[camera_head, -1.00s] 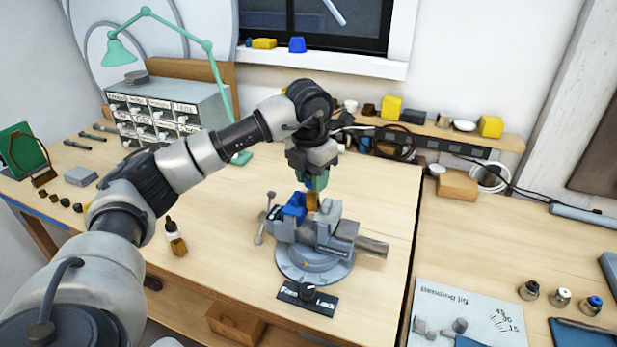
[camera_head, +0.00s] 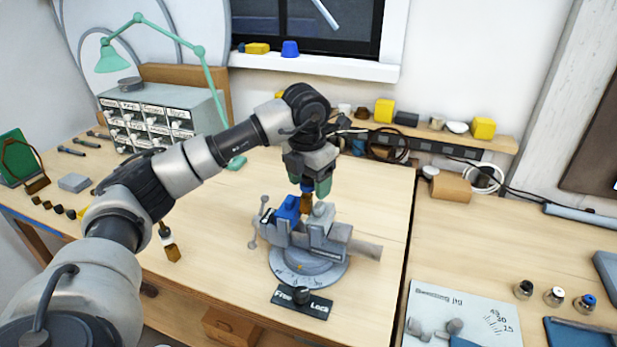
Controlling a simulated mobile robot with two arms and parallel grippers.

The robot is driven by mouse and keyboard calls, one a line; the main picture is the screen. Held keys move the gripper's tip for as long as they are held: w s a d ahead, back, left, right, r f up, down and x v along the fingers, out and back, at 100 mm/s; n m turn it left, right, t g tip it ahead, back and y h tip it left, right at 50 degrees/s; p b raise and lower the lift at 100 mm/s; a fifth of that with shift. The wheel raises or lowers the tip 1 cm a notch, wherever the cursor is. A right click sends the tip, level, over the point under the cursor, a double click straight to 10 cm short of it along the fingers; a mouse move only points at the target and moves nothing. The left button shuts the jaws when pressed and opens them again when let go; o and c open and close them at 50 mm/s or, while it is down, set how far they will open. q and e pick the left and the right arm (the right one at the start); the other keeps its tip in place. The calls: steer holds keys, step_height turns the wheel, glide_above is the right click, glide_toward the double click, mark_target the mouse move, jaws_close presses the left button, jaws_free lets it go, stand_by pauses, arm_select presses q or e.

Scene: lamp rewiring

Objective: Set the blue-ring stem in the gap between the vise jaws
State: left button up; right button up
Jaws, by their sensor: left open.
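The vise (camera_head: 318,236) stands on a round grey swivel base (camera_head: 310,275) near the middle of the bench, with a blue block (camera_head: 287,210) on its left side. A short brass-brown stem (camera_head: 306,204) stands roughly upright at the jaw gap, its lower end hidden by the jaws. A little blue shows at its top, just under the fingers. My left gripper (camera_head: 308,187) points down over the vise, open, with its green-tipped fingers about the stem's top. I cannot tell whether either finger touches it. My right gripper is out of view.
A black Free/Lock plate with a knob (camera_head: 301,296) sits before the vise. A jig board (camera_head: 465,312) and several small metal sockets (camera_head: 554,296) lie right. Bench between bottle and vise is clear.

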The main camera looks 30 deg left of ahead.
arm_select(q)
steer(key=shift+s+f+g, duration=0.15)
steer(key=shift+s+f, duration=0.1)
steer(key=shift+f, duration=0.35)
steer(key=shift+s+f+g, duration=0.15)
steer(key=shift+s+f, duration=0.05)
steer(key=shift+f, duration=0.35)
steer(key=r+b, duration=0.1)
steer(key=r, duration=0.2)
steer(key=w+r+b, duration=0.1)
steer(key=r, duration=0.3)
steer(key=shift+w+a, duration=0.15)
steer(key=shift+w, duration=0.05)
steer(key=r, duration=0.1)
steer(key=s+r, duration=0.1)
steer(key=r, duration=0.1)
steer(key=r+p, duration=0.1)
steer(key=r, duration=0.1)
steer(key=shift+s+d, duration=0.25)
steer(key=shift+r, duration=0.35)
steer(key=shift+w+a+r, duration=0.1)
steer(key=shift+w+r, duration=0.05)
steer(key=shift+w, duration=0.05)
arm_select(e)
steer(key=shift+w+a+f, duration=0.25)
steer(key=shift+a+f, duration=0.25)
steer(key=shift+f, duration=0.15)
